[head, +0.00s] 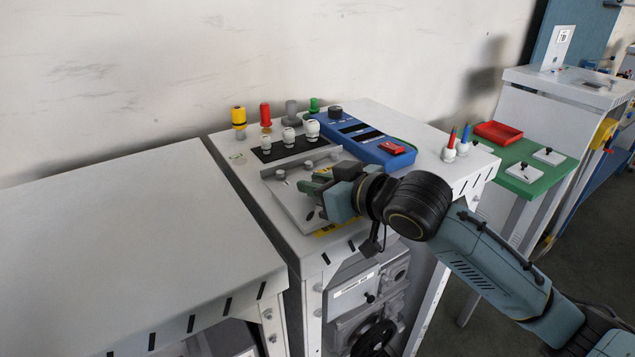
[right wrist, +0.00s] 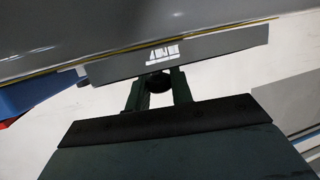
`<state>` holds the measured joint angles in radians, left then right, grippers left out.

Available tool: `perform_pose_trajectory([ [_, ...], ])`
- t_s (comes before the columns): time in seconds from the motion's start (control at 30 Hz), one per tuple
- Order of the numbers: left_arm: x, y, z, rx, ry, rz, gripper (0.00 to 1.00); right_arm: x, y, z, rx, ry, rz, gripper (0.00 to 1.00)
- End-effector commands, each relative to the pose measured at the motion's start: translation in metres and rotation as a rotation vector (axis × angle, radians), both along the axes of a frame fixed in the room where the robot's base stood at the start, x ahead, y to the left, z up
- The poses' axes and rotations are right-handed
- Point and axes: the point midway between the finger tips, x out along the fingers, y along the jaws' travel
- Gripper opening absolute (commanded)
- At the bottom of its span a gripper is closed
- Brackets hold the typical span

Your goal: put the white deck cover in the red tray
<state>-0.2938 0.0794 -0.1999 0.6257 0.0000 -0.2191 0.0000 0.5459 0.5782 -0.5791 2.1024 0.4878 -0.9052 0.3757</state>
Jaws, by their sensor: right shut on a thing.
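The white deck cover (head: 288,201) is a flat pale plate at the front left of the dispenser top, partly hidden behind my right gripper. My right gripper (head: 318,190) is low over it. Whether the cover is lifted clear of the deck cannot be told. The red tray (head: 498,133) lies on a green table (head: 558,175) to the right and looks empty. My left gripper is not in view.
White-capped fittings (head: 289,137) and a blue unit (head: 360,137) stand behind the gripper. Red and blue-tipped bottles (head: 456,147) stand at the dispenser's right edge. Two white plates (head: 525,172) with black knobs lie on the green table. The left cabinet top (head: 120,245) is clear.

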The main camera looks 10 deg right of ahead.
Motion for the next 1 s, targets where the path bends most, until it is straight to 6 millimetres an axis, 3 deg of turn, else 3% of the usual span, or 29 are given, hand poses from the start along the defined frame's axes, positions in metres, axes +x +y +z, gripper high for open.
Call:
perform_pose_trajectory([
  [0.03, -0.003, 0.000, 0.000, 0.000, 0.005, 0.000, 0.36, 0.000, 0.000, -0.002, 0.000, 0.000, 0.000, 0.00],
  [0.07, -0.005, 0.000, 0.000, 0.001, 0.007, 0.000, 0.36, 0.000, 0.000, -0.002, 0.000, 0.000, 0.000, 0.25],
  [0.2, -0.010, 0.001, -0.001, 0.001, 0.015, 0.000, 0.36, 0.000, 0.000, -0.002, -0.001, 0.001, 0.000, 0.43],
  [0.57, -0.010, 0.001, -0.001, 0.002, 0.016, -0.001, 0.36, 0.000, 0.000, 0.003, 0.000, 0.000, 0.000, 0.44],
  [0.77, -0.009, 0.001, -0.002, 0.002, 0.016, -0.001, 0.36, -0.024, -0.016, 0.009, -0.003, -0.001, 0.000, 0.44],
  [1.0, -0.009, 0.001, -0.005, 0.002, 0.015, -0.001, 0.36, -0.066, -0.043, 0.024, -0.005, 0.001, -0.002, 0.44],
])
